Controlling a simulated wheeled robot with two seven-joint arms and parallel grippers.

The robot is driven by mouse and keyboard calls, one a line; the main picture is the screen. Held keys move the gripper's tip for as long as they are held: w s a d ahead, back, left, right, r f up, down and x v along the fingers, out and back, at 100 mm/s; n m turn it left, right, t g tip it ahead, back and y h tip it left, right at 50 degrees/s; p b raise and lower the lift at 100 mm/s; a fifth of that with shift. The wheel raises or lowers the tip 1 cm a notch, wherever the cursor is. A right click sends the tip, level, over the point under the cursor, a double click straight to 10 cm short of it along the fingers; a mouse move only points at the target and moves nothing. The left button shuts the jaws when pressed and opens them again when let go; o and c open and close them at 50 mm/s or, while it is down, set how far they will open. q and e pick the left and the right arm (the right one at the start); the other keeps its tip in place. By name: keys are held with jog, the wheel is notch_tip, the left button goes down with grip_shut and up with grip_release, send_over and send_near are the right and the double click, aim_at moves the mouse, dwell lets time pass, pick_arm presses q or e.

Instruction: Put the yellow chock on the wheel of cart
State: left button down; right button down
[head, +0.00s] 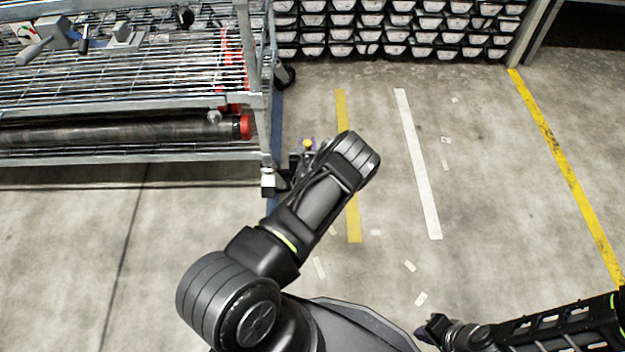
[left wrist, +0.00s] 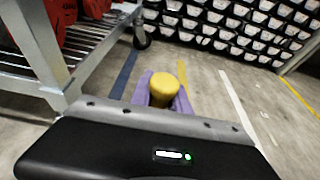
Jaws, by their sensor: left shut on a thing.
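The yellow chock (left wrist: 164,86) sits between the two purple fingers of my left gripper (head: 304,149), which is shut on it. In the head view the chock (head: 308,144) is a small yellow spot, mostly hidden by my left arm. The cart (head: 262,100) is a grey metal rack with wire shelves at the left. Its far wheel (head: 285,76) is dark and shows beyond my gripper; it also shows in the left wrist view (left wrist: 141,37). The near wheel is largely hidden by my arm and gripper. My right gripper (head: 432,330) is low at the right, empty; its jaw opening is unclear.
The cart carries dark tubes with red ends (head: 244,127). Stacked trays (head: 390,30) stand along the back. The concrete floor to the right is clear, with yellow and white tape lines (head: 418,165) and flat scraps. My left arm is close to the cart's corner post.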

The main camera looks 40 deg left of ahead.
pick_arm(q)
notch_tip(320, 180, down, 6)
jog(key=shift+r+b, duration=0.2)
jog(key=shift+b, duration=0.7)
jog(key=shift+f+b, duration=0.8)
jog(key=shift+f, duration=1.1)
jog(key=shift+f, duration=0.15)
jog(key=c, duration=1.2)
grip_release()
jog(key=shift+c, duration=0.2)
